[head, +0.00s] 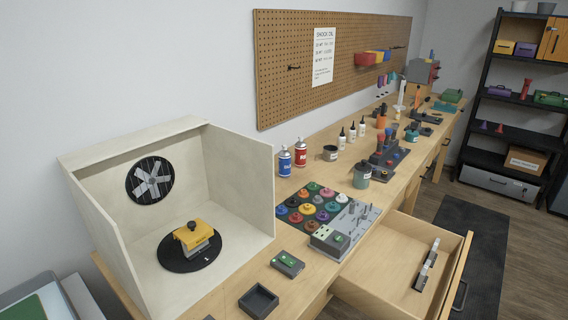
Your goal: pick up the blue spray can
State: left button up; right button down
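The blue spray can (285,161) stands upright on the workbench (318,176) near the wall, just right of the white spray booth. It has a blue body with a light band and a light top. A red spray can (300,152) stands close beside it on the right. Neither of my grippers shows in the head view.
The spray booth (259,190) holds a yellow part (193,235) on a black turntable (170,259). A tray of colourful round pieces (290,211) lies in front of the cans. A drawer (389,293) stands open at the bench front. Small bottles and a dark cup (330,153) are farther right.

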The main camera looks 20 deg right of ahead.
aim_at(285, 155)
jog(key=l+u, duration=0.25)
jog(key=l, duration=1.4)
jog(key=l+u, duration=0.2)
jog(key=l, duration=1.5)
